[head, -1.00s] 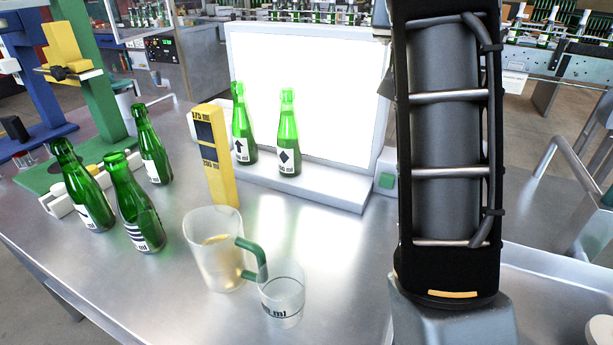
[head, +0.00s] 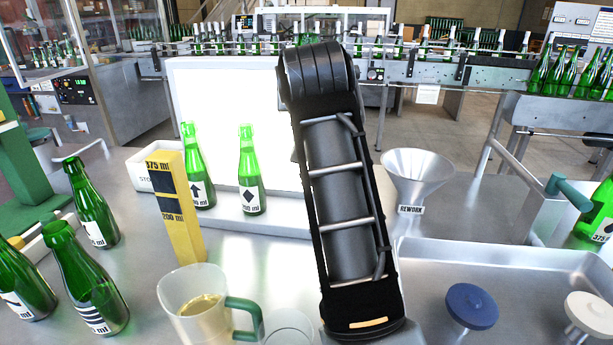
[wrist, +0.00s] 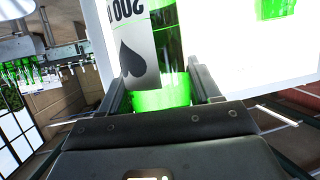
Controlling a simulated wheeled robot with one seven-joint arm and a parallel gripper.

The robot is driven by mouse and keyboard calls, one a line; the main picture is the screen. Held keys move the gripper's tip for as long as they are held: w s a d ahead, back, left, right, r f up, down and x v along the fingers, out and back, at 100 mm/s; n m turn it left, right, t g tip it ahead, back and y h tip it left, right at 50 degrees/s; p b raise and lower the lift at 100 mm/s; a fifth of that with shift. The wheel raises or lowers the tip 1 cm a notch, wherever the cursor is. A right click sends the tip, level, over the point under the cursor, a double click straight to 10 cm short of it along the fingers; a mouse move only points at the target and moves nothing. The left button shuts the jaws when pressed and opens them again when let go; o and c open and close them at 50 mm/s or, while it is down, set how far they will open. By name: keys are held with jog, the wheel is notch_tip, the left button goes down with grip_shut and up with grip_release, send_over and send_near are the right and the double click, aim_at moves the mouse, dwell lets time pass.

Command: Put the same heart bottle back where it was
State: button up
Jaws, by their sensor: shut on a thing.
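In the wrist view my gripper (wrist: 160,84) is shut on a green bottle (wrist: 172,45). Its white label reads 200 ml upside down and carries a black heart (wrist: 135,62), also upside down in this view. A bright white surface is behind it. In the head view my arm hides my gripper and this bottle. Two bottles stand before the lit white panel (head: 225,95): an arrow bottle (head: 197,165) and a diamond bottle (head: 250,175). The heart bottle's base and what is under it are not visible.
A yellow height gauge (head: 178,215) stands left of the arrow bottle. A jug (head: 195,305) and a clear beaker (head: 290,328) are in front. Several bottles, including a striped bottle (head: 85,275), stand at left. A REWORK funnel (head: 418,175) and a blue knob (head: 471,306) are at right.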

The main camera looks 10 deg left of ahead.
notch_tip(320, 180, down, 16)
jog(key=shift+r+p, duration=0.15)
jog(key=shift+p, duration=0.4)
jog(key=o, duration=1.3)
jog(key=shift+s, duration=0.15)
jog(key=v, duration=1.1)
jog(key=shift+s+d+r+b, duration=0.15)
jog(key=shift+s+d+b, duration=0.05)
jog(key=shift+s+b, duration=0.15)
